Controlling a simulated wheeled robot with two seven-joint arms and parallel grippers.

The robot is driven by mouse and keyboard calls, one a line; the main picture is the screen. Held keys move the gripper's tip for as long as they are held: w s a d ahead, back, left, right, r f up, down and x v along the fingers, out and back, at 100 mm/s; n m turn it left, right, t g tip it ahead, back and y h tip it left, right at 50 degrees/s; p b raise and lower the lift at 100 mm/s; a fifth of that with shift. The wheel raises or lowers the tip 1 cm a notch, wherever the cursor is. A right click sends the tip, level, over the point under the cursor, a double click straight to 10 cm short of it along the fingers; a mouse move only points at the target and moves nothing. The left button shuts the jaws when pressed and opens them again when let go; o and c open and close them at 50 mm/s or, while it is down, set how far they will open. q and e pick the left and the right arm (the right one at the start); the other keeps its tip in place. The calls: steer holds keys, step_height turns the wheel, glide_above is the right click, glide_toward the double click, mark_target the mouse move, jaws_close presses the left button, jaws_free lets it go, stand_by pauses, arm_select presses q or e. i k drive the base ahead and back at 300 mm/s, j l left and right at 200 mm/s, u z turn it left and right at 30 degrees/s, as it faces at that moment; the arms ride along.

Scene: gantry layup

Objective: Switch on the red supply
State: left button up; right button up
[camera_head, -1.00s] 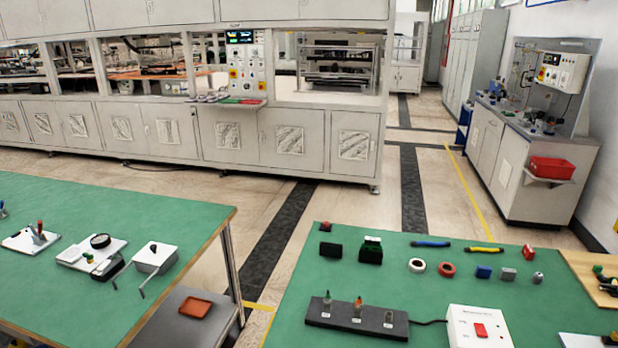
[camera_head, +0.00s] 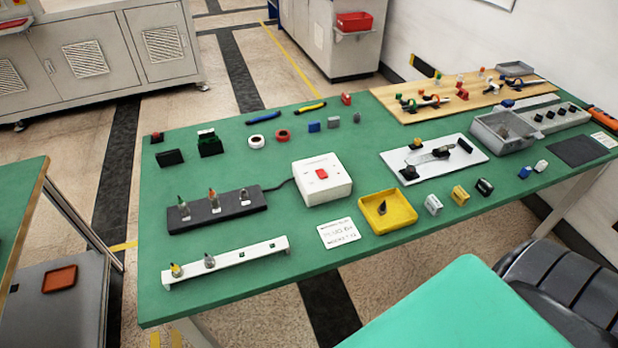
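A white supply box (camera_head: 338,190) with a red rocker switch (camera_head: 322,173) on its top stands on the green table (camera_head: 240,310), near the middle of the view. A dark cable runs from it to a black strip (camera_head: 232,221) on its left, which carries several small upright connectors. Whether the switch is on or off cannot be told. Neither of my grippers shows in the view.
A white rail (camera_head: 225,262), a yellow tray (camera_head: 400,212) and a white label card (camera_head: 338,233) lie in front of the supply. A grey bin (camera_head: 503,133) and a wooden board (camera_head: 400,110) are farther right. A black chair (camera_head: 560,280) stands at the lower right.

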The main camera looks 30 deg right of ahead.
mark_target(321, 173)
steer(key=z, duration=1.1)
